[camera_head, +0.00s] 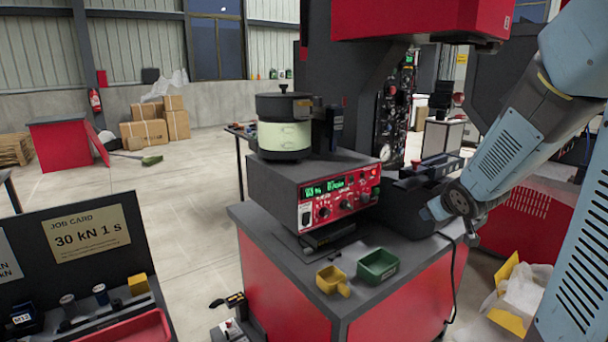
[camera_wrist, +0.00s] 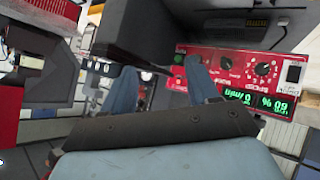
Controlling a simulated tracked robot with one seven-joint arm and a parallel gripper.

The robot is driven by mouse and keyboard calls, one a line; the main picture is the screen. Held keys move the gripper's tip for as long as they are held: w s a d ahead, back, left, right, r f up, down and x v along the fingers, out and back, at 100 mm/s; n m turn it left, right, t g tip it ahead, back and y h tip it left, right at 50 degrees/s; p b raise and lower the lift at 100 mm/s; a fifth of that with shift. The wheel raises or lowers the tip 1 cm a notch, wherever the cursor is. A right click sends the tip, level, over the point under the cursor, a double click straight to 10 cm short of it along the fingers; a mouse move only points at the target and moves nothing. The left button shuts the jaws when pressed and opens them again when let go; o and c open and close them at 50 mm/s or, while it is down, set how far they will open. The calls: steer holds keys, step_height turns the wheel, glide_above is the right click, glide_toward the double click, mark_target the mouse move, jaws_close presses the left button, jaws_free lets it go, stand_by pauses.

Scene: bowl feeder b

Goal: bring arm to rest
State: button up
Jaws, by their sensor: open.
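My arm comes in from the right in the head view, light blue with dark joints. Its lower end hangs at the right side of the bench, and the gripper fingers are mostly hidden there. In the wrist view my gripper (camera_wrist: 165,90) shows two blue fingers, spread apart with nothing between them. The red control panel (camera_wrist: 250,80) with green digits lies beyond the fingers, to the right. In the head view this controller (camera_head: 338,198) sits on the bench under a pale green bowl feeder (camera_head: 284,135) with a dark lid.
A job card board (camera_head: 90,235) reading 30 kN 1 s stands at left. A red press (camera_head: 420,18) rises behind. Open floor (camera_head: 190,225) lies left of the bench.

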steer(key=s+a+r+m+g, duration=0.2)
steer(key=s+a+r, duration=0.2)
steer(key=s, duration=0.8)
steer(key=s+a+r+m+g+y, duration=0.1)
steer(key=s+a, duration=0.5)
steer(key=s, duration=0.7)
step_height(320, 180, up, 4)
steer(key=shift+s+f+m+g, duration=0.2)
steer(key=shift+m+g, duration=0.5)
steer(key=shift+g, duration=0.4)
stand_by(4.2)
